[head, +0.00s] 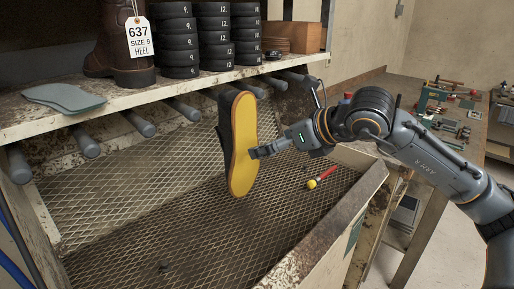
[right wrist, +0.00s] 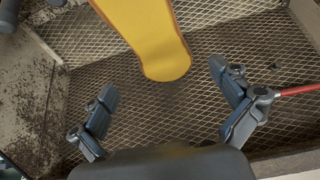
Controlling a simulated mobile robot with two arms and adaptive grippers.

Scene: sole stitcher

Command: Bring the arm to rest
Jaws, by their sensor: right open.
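My right arm (head: 425,150) reaches in from the right in the head view. Its gripper (head: 262,150) is beside a dark boot (head: 225,125) with a yellow sole (head: 243,150), which hangs from the peg row with its sole facing out. In the right wrist view my gripper (right wrist: 163,77) has its two fingers spread wide with nothing between them. The yellow sole (right wrist: 155,40) shows beyond the fingertips. In the head view a finger overlaps the sole's right edge; I cannot tell whether they touch. My left gripper is not in view.
A mesh-floored bin (head: 325,240) lies below, holding a red tool with a yellow end (head: 312,184). Pegs (head: 140,123) line the shelf edge (head: 130,97). The shelf holds a tagged brown boot (head: 130,60), stacked black heels (head: 215,38) and a grey-green sole (head: 62,97). A tool bench (head: 400,92) stands right.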

